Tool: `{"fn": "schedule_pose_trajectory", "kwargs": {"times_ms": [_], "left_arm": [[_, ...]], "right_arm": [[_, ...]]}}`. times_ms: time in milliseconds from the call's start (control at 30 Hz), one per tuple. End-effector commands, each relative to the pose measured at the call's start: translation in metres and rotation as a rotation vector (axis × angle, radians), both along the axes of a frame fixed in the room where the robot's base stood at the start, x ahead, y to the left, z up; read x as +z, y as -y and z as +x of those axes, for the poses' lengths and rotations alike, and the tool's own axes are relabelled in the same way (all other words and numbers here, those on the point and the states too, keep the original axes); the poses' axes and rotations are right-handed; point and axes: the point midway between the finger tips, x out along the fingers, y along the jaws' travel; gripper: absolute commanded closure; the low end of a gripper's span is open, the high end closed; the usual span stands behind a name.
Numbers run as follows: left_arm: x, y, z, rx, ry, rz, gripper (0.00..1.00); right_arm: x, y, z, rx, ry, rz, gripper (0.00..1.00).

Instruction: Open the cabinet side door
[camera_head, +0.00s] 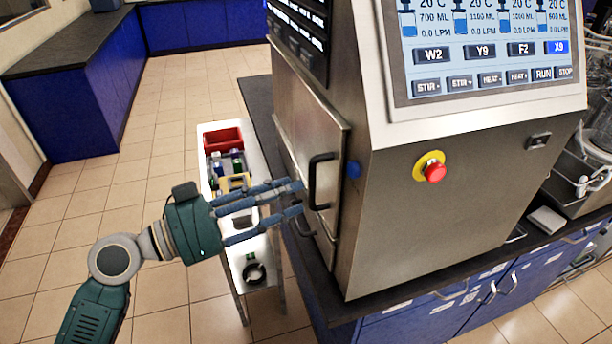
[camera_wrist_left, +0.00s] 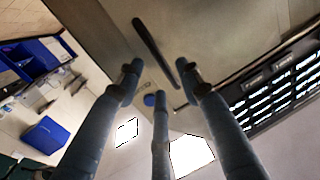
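The bioreactor cabinet (camera_head: 440,200) is a large steel unit on a dark counter. Its side door (camera_head: 300,125) is on the left face and looks closed or nearly closed. A black bar handle (camera_head: 314,182) is on the door; it also shows in the left wrist view (camera_wrist_left: 156,52). My left gripper (camera_head: 298,198) is at the handle with its blue-grey fingers spread. In the left wrist view its fingers (camera_wrist_left: 160,80) are apart, with the handle ahead between the tips. I cannot tell whether they touch it. My right gripper is not in view.
A white side table (camera_head: 262,250) with a red bin (camera_head: 222,140) and small items stands below and behind my left gripper. The dark counter edge (camera_head: 255,95) runs under the cabinet. A red emergency button (camera_head: 435,172) is on the front. Tiled floor is free at left.

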Motion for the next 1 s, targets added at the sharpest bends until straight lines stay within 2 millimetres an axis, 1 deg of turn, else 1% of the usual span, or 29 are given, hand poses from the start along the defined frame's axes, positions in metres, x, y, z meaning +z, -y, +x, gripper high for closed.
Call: {"fn": "schedule_pose_trajectory", "kwargs": {"times_ms": [33,200,300,400,633,667,700,767,833,1000], "left_arm": [[0.006,0.009,0.006,0.000,-0.002,-0.005,0.63],[0.004,0.030,0.018,0.002,-0.003,-0.004,0.63],[0.002,0.036,0.021,0.002,0.000,-0.001,0.63],[0.000,0.040,0.023,0.002,-0.001,0.000,0.63],[-0.001,0.040,0.023,0.002,-0.001,0.000,0.63],[-0.001,0.040,0.023,0.002,-0.001,0.000,0.65],[-0.001,0.040,0.023,0.002,-0.001,0.000,0.73],[-0.001,0.040,0.023,0.002,-0.001,0.000,0.85],[-0.001,0.040,0.023,0.002,-0.001,0.000,0.99],[-0.001,0.040,0.023,0.003,-0.001,0.000,1.00]], "right_arm": [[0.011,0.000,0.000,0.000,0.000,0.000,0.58],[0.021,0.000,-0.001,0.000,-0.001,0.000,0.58],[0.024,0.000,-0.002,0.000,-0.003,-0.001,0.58],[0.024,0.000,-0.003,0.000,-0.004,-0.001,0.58],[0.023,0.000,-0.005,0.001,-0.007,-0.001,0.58],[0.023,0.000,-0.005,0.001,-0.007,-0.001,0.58],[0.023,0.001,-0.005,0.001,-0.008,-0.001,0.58],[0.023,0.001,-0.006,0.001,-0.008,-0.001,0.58],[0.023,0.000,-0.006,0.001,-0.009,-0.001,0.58],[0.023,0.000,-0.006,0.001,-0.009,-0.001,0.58]]}}
